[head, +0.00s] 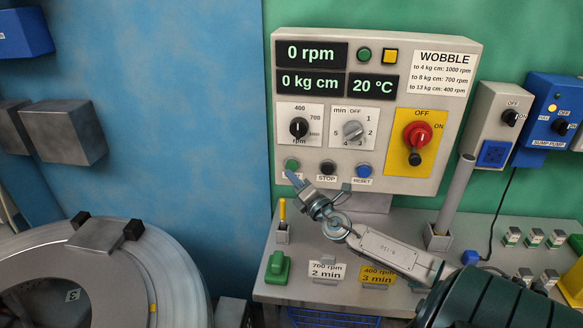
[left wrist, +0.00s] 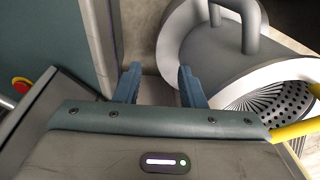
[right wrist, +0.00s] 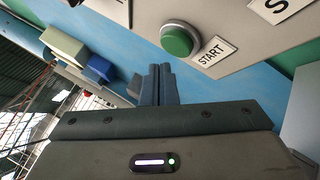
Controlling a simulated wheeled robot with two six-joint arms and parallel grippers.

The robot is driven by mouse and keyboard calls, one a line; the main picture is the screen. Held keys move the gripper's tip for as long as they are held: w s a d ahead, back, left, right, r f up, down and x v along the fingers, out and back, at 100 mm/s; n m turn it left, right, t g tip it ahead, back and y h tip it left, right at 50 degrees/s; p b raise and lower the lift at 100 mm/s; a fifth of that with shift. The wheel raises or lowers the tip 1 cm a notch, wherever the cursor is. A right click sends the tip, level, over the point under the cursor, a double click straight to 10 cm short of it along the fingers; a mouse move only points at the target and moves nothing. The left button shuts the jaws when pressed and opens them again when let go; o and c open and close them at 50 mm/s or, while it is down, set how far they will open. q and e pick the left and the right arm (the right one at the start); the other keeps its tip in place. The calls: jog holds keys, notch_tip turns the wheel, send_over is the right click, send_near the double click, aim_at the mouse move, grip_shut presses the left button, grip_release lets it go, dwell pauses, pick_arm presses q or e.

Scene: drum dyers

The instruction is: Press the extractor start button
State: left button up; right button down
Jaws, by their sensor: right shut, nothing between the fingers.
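The green start button (head: 291,164) sits at the lower left of the pale control panel (head: 390,186). In the right wrist view the round green button (right wrist: 179,40) has a grey collar and a START label (right wrist: 213,52) beside it. My right gripper (head: 290,176) is just below the button in the head view, its arm coming from the lower right. In the right wrist view its fingers (right wrist: 159,70) are together and empty, below and left of the button with a visible gap. My left gripper (left wrist: 157,72) shows only in its wrist view, open and empty.
A black STOP button (head: 327,167) and blue RESET button (head: 364,171) are right of START. Above are dials and a red switch (head: 417,134). A bench (head: 400,222) below holds signs and a green block (head: 277,268). A large drum (head: 170,265) stands left.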

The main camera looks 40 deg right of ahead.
jog(key=s+a, duration=0.1)
jog(key=s+a+p, duration=0.1)
jog(key=a, duration=0.1)
jog(key=shift+s+a, duration=0.2)
jog(key=shift+s, duration=0.2)
dwell(0.7)
